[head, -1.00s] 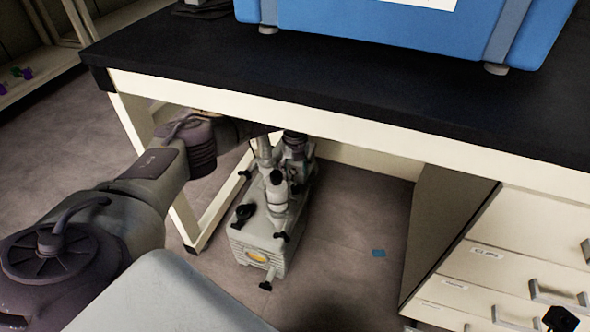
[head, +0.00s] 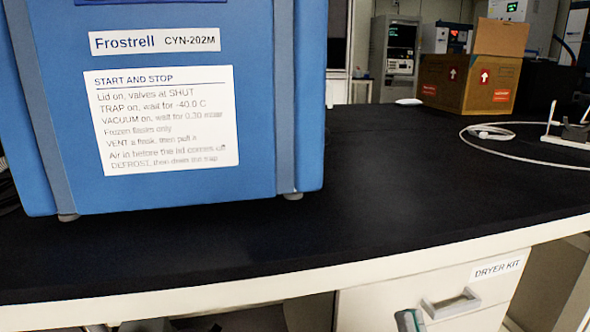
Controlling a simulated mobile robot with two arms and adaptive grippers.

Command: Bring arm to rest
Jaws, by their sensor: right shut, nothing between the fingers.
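Only the tip of my right gripper (head: 409,320) shows, at the bottom edge of the head view. It is shut and empty, in front of the drawer (head: 385,308) and just left of its handle (head: 450,303). I cannot tell whether it touches the drawer front. The rest of my right arm is below the picture. My left arm and left gripper are not in view.
A blue freeze dryer (head: 262,100) with an instruction label stands on the black bench top (head: 400,200). A cardboard box (head: 450,82) and a white cable (head: 500,150) are farther back on the right. The bench middle is clear.

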